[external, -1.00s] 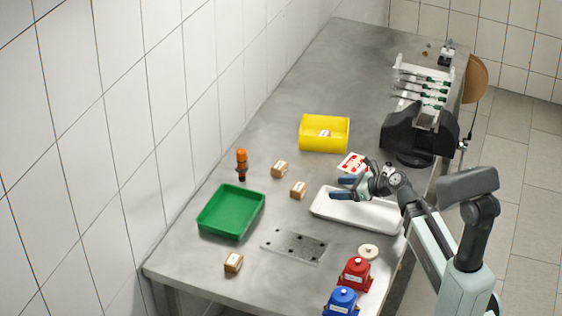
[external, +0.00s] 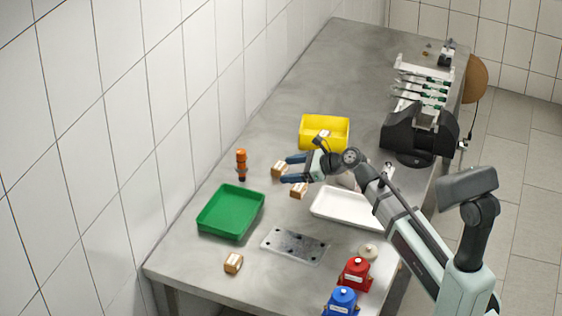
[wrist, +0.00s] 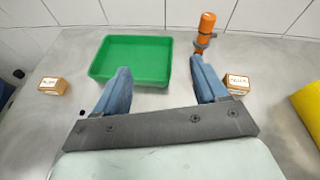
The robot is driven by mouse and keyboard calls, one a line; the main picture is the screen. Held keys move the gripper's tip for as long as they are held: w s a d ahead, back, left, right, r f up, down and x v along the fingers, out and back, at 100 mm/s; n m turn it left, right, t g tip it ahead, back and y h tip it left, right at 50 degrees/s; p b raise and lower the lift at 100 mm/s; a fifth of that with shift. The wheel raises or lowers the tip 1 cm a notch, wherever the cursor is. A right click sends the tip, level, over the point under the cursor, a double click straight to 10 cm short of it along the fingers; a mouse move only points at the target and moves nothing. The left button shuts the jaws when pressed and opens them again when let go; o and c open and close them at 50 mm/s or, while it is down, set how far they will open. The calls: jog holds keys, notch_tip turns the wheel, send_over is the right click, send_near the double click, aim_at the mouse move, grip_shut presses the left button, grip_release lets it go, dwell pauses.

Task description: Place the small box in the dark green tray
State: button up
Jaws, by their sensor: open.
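The green tray (external: 231,211) is empty and sits on the table's left side; it also shows in the wrist view (wrist: 137,60). Several small brown boxes stand on the table: one (external: 280,171) right of the tray, one (external: 298,191) just nearer, and one (external: 233,263) in front of the tray. Another (external: 323,134) lies in the yellow bin. The wrist view shows one box at the left (wrist: 52,86) and one beside the right finger (wrist: 237,84). My gripper (external: 286,169) is open and empty above the two middle boxes, fingers towards the wall.
An orange bottle-like item (external: 241,164) stands behind the tray. The yellow bin (external: 324,142) is further back. A white tray (external: 340,208) lies partly under my arm. A metal plate (external: 296,245), a red part (external: 355,274) and a blue part (external: 341,302) are nearer.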

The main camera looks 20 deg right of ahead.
jog(key=w+a+r+n+g+h, duration=0.2)
jog(key=w+a+r+n, duration=0.2)
jog(key=w+a, duration=0.25)
jog(key=n+g+h, duration=0.6)
jog(key=n+h, duration=0.3)
jog(key=n, duration=0.1)
send_over(298, 187)
notch_tip(298, 187, down, 4)
jog(key=f, duration=0.7)
jog(key=shift+s+a, duration=0.15)
jog(key=shift+s, duration=0.05)
jog(key=shift+w+f, duration=0.2)
jog(key=shift+f, duration=2.95)
jog(key=c, duration=1.2)
